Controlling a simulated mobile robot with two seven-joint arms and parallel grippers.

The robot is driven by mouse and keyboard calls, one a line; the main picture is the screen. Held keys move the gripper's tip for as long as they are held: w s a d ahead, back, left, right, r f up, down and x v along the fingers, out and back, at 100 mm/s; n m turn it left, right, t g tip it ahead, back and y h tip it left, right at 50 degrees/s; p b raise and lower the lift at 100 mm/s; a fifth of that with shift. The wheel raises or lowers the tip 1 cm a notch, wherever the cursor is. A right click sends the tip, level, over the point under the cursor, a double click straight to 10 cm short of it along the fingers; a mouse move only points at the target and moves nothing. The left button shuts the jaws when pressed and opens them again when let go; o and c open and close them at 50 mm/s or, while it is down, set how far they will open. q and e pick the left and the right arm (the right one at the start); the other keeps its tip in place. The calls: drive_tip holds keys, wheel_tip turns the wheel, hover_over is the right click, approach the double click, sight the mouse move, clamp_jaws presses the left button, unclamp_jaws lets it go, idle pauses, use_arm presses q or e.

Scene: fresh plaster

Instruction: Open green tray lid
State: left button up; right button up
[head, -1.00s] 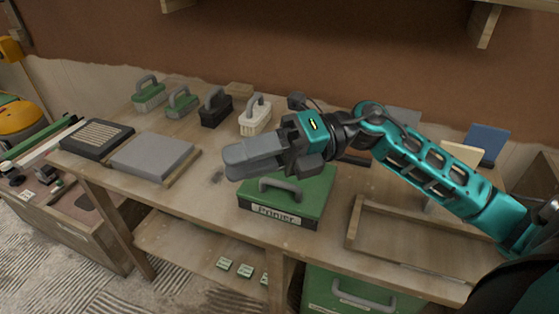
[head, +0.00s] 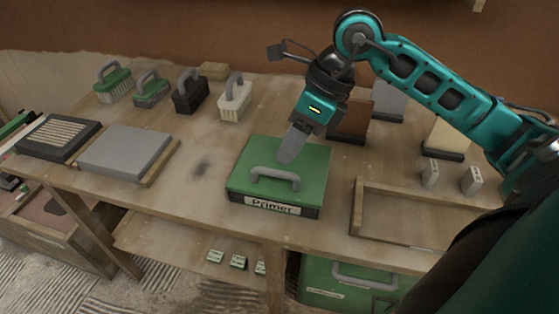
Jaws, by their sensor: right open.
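The green tray (head: 246,184) labelled "Primer" stands on the wooden bench with its flat green lid (head: 305,160) shut. A grey arched handle (head: 275,173) is on the lid near its front edge. My right gripper (head: 286,160) points down over the lid, just behind the handle. It looks apart from the handle; whether its fingertips touch the lid, I cannot tell. Its two fingers overlap in this view, and nothing shows between them. My left gripper is not in view.
Handled brushes (head: 235,100) stand along the back left of the bench (head: 205,200). A grey slab (head: 125,150) and a dark ribbed tray (head: 57,137) lie at left. A wooden frame (head: 357,208) is at right. Another green case (head: 320,283) sits below.

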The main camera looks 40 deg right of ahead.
sight(274, 171)
drive_tip(key=x, duration=0.5)
clamp_jaws()
idle(0.3)
drive_tip(key=shift+r, duration=0.1)
